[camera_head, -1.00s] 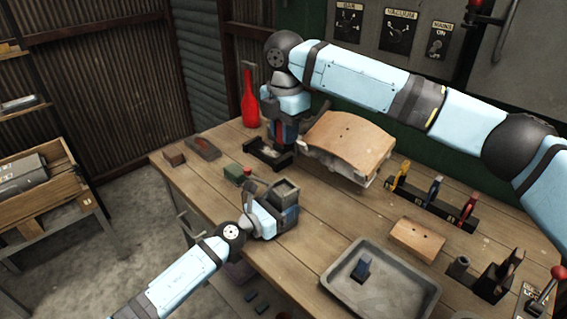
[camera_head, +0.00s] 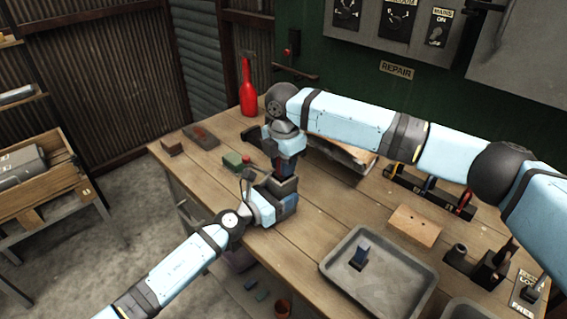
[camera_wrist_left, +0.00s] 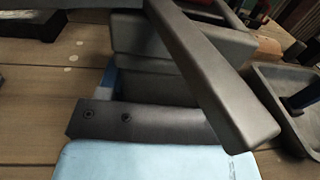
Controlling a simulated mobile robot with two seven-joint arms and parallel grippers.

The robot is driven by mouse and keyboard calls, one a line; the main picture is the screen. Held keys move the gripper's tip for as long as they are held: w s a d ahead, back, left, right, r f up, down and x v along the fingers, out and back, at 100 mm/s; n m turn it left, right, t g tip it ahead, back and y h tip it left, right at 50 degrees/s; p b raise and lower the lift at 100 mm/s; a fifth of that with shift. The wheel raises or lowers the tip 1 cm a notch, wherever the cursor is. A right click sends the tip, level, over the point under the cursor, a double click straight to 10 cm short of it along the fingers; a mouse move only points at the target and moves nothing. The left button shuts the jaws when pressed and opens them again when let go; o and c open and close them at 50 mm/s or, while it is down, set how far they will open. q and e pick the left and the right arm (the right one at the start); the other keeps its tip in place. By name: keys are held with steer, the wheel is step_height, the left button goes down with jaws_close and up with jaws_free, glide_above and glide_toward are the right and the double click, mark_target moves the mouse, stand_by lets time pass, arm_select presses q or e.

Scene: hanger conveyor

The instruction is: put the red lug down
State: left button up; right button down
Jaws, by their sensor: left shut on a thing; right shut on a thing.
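My right gripper (camera_head: 285,167) points down over the bench, just behind my left gripper, and is shut. A strip of red showed between its jaws a second ago, which I take for the red lug; now the lug is hidden from the head view. My left gripper (camera_head: 284,190) is low over the bench, close in front of the right one, and is shut. What it holds is not clear in the head view. The left wrist view shows dark grey finger parts (camera_wrist_left: 215,80) across the middle, hiding the held thing. Whether the two grippers touch I cannot tell.
A black rack (camera_head: 405,183) with coloured pieces is at the right. A grey tray (camera_head: 400,300) holds a blue block (camera_head: 360,256). A wooden block (camera_head: 415,226) lies behind the tray.

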steer(key=c, duration=1)
jaws_free()
steer(key=shift+o, duration=0.2)
step_height(320, 180, up, 12)
steer(key=shift+r, duration=0.1)
arm_select(q)
steer(key=o, duration=1.2)
